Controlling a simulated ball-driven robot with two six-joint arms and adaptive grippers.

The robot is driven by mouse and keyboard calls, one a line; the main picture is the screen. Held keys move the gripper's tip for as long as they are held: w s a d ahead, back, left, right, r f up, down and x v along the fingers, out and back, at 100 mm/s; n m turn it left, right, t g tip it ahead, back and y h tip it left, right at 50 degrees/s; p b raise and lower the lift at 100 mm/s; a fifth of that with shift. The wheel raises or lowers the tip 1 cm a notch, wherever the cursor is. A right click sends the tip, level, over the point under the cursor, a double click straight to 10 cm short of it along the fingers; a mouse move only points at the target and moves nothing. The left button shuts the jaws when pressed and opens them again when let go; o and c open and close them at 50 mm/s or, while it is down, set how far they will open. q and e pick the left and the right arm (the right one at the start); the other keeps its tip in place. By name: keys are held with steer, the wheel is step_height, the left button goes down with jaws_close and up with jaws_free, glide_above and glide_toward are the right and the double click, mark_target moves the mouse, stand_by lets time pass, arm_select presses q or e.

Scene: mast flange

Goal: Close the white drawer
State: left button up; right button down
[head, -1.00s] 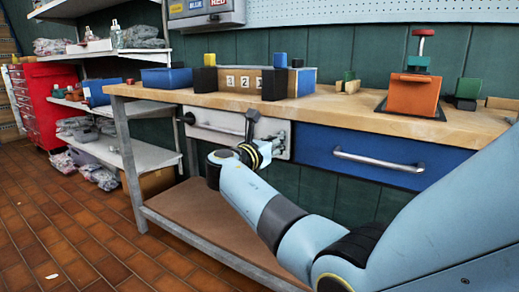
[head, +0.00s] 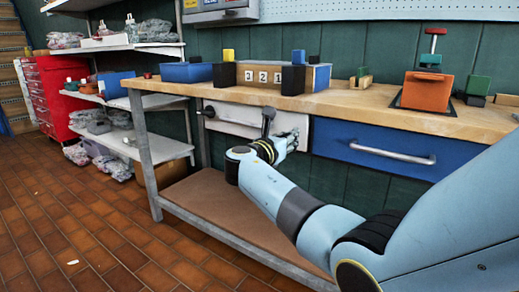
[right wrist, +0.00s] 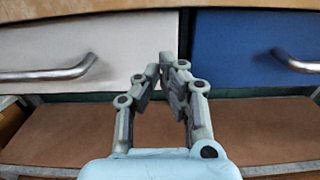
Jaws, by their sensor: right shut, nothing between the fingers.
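The white drawer (head: 238,111) sits under the workbench top, left of the blue drawer. Its front with a bar handle also shows in the right wrist view (right wrist: 110,50). The drawer front looks close to level with the blue one; I cannot tell how far it stands out. My right gripper (head: 291,141) is at the right end of the white front, low down. In the right wrist view the gripper (right wrist: 170,65) is shut and empty, its fingertips by the white front's right edge near the gap between drawers. I cannot tell whether they touch. My left gripper is out of view.
The blue drawer (head: 380,150) with a metal handle is to the right. The wooden benchtop (head: 365,103) holds blocks, a blue bin (head: 186,72) and an orange block (head: 428,92). A lower shelf (head: 215,205) lies below.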

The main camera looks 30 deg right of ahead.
steer(key=p+v, duration=0.2)
steer(key=v, duration=0.8)
steer(key=s+d+f+g+y+p, duration=0.1)
steer(key=s+f+g+y+p, duration=0.45)
steer(key=s+f, duration=2.7)
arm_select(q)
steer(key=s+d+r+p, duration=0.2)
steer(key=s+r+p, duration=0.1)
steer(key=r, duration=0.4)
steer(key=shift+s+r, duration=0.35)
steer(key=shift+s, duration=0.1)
arm_select(e)
steer(key=s+a+f+m+y, duration=0.2)
steer(key=s+f+m+y, duration=0.1)
steer(key=s+m, duration=0.4)
steer(key=s+a+f+m+y, duration=0.3)
steer(key=s+m, duration=0.4)
steer(key=s, duration=0.4)
steer(key=s+a+f+m+y, duration=0.2)
steer(key=s+f+m+y, duration=0.2)
steer(key=s+m, duration=0.4)
steer(key=shift+s+a+f+g, duration=0.25)
steer(key=shift+s+a+g, duration=0.1)
steer(key=shift+s+g, duration=0.1)
